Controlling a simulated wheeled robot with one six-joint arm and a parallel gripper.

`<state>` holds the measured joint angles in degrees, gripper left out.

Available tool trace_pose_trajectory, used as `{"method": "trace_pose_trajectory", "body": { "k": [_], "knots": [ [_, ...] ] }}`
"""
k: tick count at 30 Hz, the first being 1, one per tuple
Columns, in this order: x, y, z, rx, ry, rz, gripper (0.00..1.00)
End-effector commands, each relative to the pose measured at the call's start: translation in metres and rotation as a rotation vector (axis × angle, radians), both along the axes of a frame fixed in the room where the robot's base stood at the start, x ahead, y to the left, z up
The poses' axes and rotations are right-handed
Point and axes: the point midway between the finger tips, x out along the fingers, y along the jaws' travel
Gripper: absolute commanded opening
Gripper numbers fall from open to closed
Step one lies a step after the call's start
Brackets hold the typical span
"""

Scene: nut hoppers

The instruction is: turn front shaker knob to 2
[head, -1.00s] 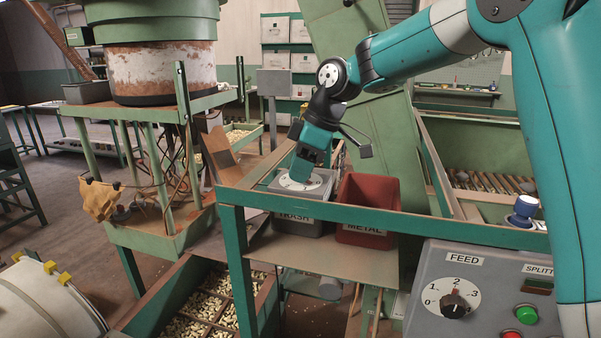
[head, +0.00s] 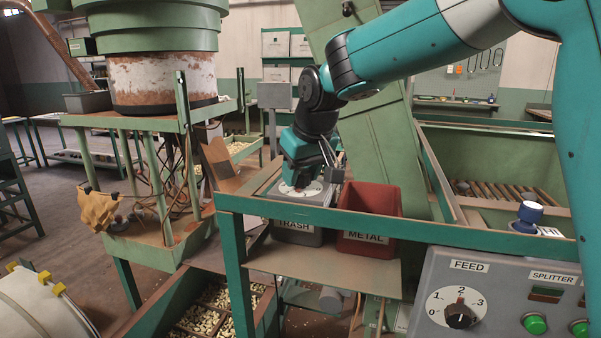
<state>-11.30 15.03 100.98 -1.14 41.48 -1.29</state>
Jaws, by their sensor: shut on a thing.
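A white dial plate (head: 315,191) on a grey box lies behind the bin labelled TRASH, in the middle of the head view. My gripper (head: 297,182) points down onto this dial and is shut on its knob. The knob is hidden behind the jaws, so its pointer cannot be read. Some dark marks show at the dial's edge but are too small to read. No label naming the dial as the front shaker is legible.
The TRASH bin (head: 297,235) and a red METAL bin (head: 369,212) stand close by the dial, behind a green frame rail (head: 400,229). A panel at lower right has a FEED knob (head: 460,316) and green buttons. A tall green hopper (head: 150,45) stands left.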

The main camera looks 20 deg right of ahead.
Motion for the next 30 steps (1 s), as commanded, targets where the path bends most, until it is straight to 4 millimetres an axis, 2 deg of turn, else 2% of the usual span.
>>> {"method": "trace_pose_trajectory", "body": {
  "k": [15,30],
  "knots": [
    [0.0003,0.0006,0.0018,0.000,-0.001,-0.433,0.17],
    [0.0007,0.0002,0.0013,0.001,-0.003,-0.599,0.17]
  ]
}}
